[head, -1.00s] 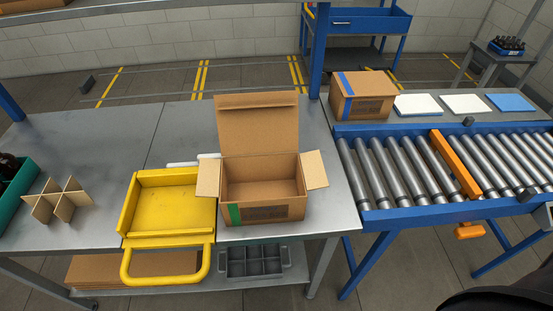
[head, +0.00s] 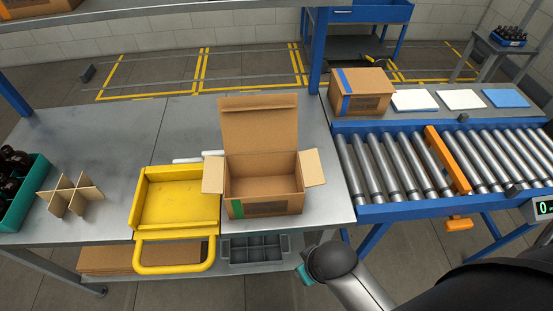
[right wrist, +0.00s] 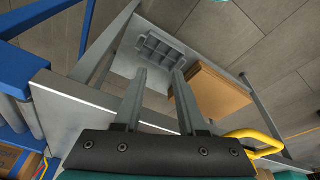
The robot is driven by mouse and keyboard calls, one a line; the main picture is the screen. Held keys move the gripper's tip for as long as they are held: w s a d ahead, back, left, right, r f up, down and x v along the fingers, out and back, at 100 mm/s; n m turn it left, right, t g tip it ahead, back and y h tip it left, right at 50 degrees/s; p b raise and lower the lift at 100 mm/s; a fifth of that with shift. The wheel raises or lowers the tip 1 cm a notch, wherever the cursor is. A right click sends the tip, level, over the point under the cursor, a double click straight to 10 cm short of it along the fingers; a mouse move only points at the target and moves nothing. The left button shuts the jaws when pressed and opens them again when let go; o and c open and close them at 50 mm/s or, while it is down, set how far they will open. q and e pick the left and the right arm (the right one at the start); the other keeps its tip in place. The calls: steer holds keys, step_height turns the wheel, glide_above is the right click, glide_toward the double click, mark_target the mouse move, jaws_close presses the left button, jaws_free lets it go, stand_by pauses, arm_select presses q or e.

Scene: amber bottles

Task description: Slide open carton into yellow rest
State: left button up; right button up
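The open carton (head: 264,190) stands upright on the steel table, with its back lid raised and side flaps spread. Green tape marks its front left corner. Its visible interior looks empty. The yellow rest (head: 178,200) is a shallow tray just left of the carton, with a looped handle (head: 174,268) over the table's front edge. The carton is beside the rest, not in it. My right arm reaches in low in front of the table. My right gripper (right wrist: 160,72) is open and empty in the right wrist view, apart from the carton. My left gripper is out of view.
A cardboard divider (head: 70,194) and a teal crate of bottles (head: 30,196) are on the left. A roller conveyor (head: 400,165) adjoins the right side, with a closed box (head: 362,92) behind it. A grey compartment tray (head: 256,249) sits on the lower shelf.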

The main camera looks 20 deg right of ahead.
steer(key=w+a+r+n+y+p, duration=0.1)
steer(key=w+a+r+n+p, duration=0.15)
steer(key=r, duration=1.05)
steer(key=w+a+r+n+y, duration=0.2)
steer(key=w+a+r+n, duration=0.2)
steer(key=w+a+n, duration=0.15)
steer(key=w+d+r+n+g+h, duration=0.3)
steer(key=w+d+r+n, duration=0.1)
steer(key=w+d, duration=0.2)
steer(key=shift+w+d+n+b, duration=0.3)
steer(key=shift+w+n+b, duration=0.15)
steer(key=shift+w, duration=0.35)
steer(key=b, duration=0.2)
glide_above(276, 215)
step_height(276, 215, down, 15)
steer(key=shift+w+d+f, duration=0.1)
steer(key=shift+c, duration=0.2)
